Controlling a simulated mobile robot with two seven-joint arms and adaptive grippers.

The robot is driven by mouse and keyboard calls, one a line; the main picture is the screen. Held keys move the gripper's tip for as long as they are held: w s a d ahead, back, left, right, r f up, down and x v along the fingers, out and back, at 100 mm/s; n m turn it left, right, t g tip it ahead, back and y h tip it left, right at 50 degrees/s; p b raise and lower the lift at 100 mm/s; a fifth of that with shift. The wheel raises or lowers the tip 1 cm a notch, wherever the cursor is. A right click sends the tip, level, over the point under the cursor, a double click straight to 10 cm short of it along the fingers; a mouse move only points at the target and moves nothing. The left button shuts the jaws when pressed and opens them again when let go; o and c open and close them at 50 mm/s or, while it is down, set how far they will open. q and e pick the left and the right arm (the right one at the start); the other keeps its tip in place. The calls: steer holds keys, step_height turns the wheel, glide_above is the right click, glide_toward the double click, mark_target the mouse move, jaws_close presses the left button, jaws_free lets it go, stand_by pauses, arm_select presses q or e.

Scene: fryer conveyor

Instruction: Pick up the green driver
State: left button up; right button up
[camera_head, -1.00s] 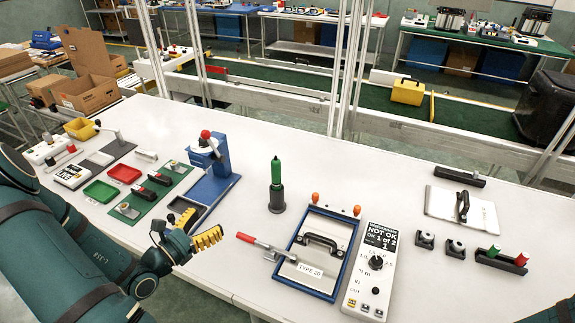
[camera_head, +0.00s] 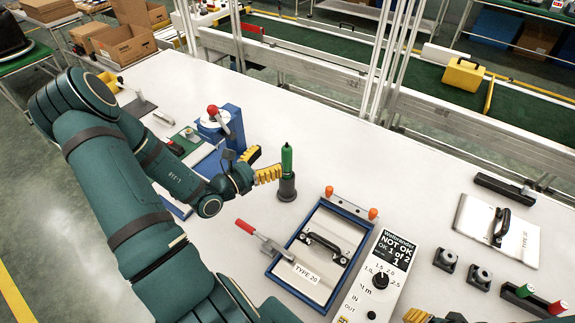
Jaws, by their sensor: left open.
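The green driver (camera_head: 287,158) stands upright in a dark round holder (camera_head: 287,189) on the white table. My left gripper (camera_head: 262,165) is just left of the driver, with its yellow ribbed fingers pointing toward it. The gripper is open, and the driver does not appear to be held. I cannot tell whether a finger touches the driver. Of my right gripper, only yellow and dark parts (camera_head: 432,317) show at the bottom edge, cut off by the frame.
A blue-framed fixture (camera_head: 270,270) with a plate marked TYPE 20 and a red-handled clamp (camera_head: 262,240) lies in front of the driver. A tester box (camera_head: 370,285) stands right of it. A blue stand (camera_head: 232,125) is behind my left gripper.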

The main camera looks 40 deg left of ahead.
mark_target(287, 151)
arm_select(q)
steer(key=shift+w+d+f, duration=0.15)
steer(key=shift+w+d, duration=0.05)
steer(key=shift+w, duration=0.95)
steer(key=shift+w+d+f, duration=0.2)
steer(key=shift+w, duration=0.95)
steer(key=shift+w+d+f, duration=0.15)
steer(key=shift+w+d, duration=0.05)
steer(key=shift+w, duration=0.95)
jaws_close()
